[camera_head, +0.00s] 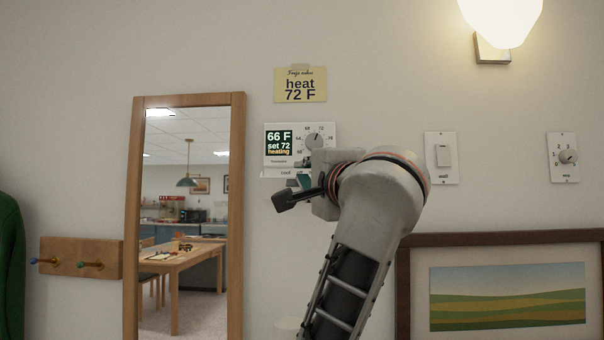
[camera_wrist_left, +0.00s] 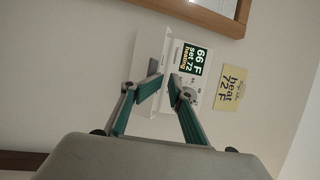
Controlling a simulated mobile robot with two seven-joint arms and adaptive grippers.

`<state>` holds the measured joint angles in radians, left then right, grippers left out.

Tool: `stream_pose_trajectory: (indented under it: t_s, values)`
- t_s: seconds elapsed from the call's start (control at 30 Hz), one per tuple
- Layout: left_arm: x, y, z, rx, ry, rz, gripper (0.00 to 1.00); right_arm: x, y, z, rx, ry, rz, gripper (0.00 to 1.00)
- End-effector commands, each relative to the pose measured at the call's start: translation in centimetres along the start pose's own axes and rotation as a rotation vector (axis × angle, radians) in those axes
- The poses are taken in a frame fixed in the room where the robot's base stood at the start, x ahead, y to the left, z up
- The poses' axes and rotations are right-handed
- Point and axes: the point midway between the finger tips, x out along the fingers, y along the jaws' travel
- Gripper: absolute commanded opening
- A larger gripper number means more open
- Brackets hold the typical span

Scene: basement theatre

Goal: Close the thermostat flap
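The white thermostat (camera_head: 271,164) is on the wall right of the mirror; its screen reads 66 F, set 72, heating. A round dial (camera_head: 313,141) is beside the screen. A pale flap (camera_head: 285,173) sticks out along the thermostat's lower edge and looks open. In the left wrist view the thermostat is turned sideways and the flap (camera_wrist_left: 147,50) is on its left side. My left gripper (camera_wrist_left: 167,84) is in front of the thermostat's lower part, its green-padded fingers apart with nothing between them. I cannot tell whether a finger touches the flap. My arm hides the lower right in the head view. My right gripper is out of view.
A yellow note (camera_head: 300,85) is above the thermostat. A wood-framed mirror (camera_head: 237,200) is on the left and a wall switch (camera_head: 442,157) on the right. A framed landscape (camera_head: 507,297) is low on the right. A peg rail (camera_head: 80,258) is far left.

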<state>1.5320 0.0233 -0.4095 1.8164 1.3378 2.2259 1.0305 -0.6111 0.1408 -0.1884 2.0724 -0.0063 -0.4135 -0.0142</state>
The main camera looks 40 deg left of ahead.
Motion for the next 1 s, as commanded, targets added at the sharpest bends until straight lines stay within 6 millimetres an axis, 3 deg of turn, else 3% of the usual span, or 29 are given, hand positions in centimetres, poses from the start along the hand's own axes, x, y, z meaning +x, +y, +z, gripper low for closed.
stream_pose_trajectory:
  t_s: [1.0]
  values:
    - [-6.2,2.0,-0.2,-0.002,0.002,0.000,0.20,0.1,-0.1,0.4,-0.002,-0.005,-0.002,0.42]
